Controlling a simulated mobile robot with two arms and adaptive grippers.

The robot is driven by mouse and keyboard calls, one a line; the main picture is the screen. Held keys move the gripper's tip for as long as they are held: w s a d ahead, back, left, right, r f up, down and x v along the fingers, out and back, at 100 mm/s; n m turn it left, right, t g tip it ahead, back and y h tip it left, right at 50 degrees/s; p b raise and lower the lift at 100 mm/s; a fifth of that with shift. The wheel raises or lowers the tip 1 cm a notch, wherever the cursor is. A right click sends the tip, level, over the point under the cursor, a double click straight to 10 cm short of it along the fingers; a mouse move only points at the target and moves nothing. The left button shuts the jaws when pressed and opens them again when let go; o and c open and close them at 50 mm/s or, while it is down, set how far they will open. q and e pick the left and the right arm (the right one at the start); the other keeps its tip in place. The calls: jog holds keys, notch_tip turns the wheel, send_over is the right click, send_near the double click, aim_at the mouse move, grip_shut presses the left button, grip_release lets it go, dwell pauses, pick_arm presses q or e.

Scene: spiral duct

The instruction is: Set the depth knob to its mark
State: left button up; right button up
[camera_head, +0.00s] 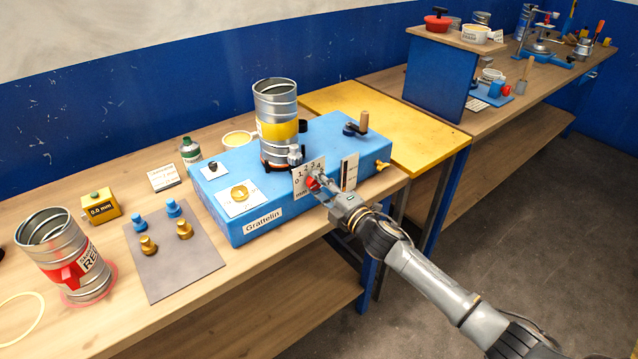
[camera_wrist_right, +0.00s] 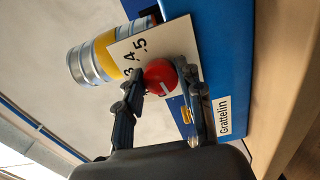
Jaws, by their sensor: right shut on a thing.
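The red depth knob (camera_head: 312,184) sits on a white dial plate (camera_head: 305,170) with printed numbers, on the front of the blue Grattelin machine (camera_head: 225,215). My right gripper (camera_head: 318,183) is shut on the knob from the front. In the right wrist view the red knob (camera_wrist_right: 160,76) lies between the two fingers of my right gripper (camera_wrist_right: 166,92), with a light pointer line on its face. The numbers 3, 4 and 5 show on the plate (camera_wrist_right: 182,38); the lower numbers are hidden behind a finger. My left gripper is not in view.
A metal duct piece (camera_head: 276,105) with a yellow band stands on the machine. A wooden-handled crank (camera_head: 362,122) is at its right. A grey mat (camera_head: 190,262) with blue and brass parts and a REBUT can (camera_head: 65,255) stand to the left.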

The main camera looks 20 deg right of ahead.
jog(key=m+p, duration=0.1)
jog(key=m, duration=0.3)
jog(key=shift+m, duration=0.3)
jog(key=m+p, duration=0.1)
jog(key=m, duration=0.3)
jog(key=shift+m, duration=0.3)
jog(key=m, duration=0.3)
jog(key=shift+f+m, duration=0.1)
jog(key=shift+m, duration=0.2)
jog(key=shift+a+f+m+p, duration=0.1)
jog(key=shift+m+p, duration=0.25)
jog(key=shift+m, duration=1.35)
jog(key=o, duration=1.2)
